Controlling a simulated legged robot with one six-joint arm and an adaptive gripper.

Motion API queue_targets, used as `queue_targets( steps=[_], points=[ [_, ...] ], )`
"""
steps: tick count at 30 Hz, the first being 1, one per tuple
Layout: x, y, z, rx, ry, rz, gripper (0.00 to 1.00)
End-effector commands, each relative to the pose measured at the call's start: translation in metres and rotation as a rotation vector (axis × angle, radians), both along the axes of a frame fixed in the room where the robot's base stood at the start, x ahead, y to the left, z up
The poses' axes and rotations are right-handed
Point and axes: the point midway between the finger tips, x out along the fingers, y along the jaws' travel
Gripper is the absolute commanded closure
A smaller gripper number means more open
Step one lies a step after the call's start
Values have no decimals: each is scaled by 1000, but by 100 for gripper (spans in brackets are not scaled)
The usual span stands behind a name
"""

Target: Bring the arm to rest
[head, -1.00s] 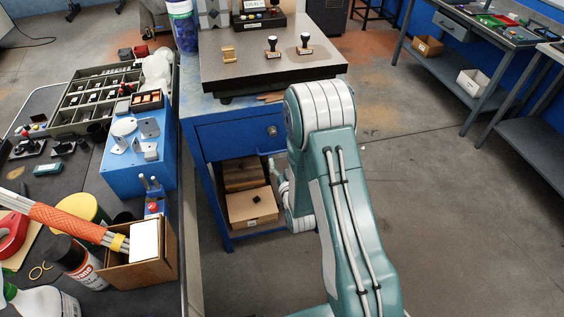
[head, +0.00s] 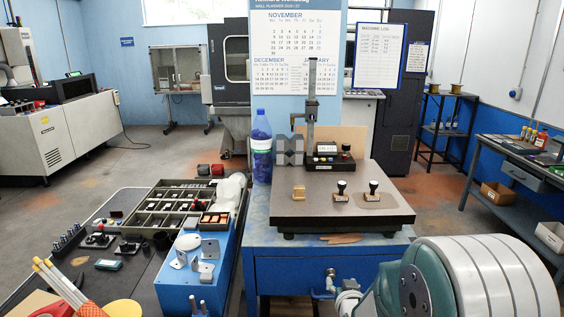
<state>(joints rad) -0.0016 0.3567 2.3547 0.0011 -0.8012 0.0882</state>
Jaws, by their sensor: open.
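My arm is at the lower right of the head view, with a large rounded teal and pale grey joint close to the camera. My gripper (head: 325,283) shows small and partly, left of that joint and in front of the blue drawer. It looks open, and I see nothing held in it. The big joint and the lower picture edge hide much of the arm.
A blue bench (head: 280,238) bears a dark plate (head: 300,215) with two black-handled stamps and a brass-coloured block. A blue bottle (head: 261,148) stands behind. The left table holds a sorting tray (head: 150,232) and a blue box (head: 180,288). A grey workbench (head: 505,175) stands right.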

Motion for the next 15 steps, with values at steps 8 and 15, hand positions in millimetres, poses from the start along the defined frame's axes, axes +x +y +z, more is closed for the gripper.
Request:
queue_targets(
  steps=[8,15],
  points=[
    [-44,0,60,-20,182,9,28],
    [-104,0,98,-37,347,21,28]
  ],
)
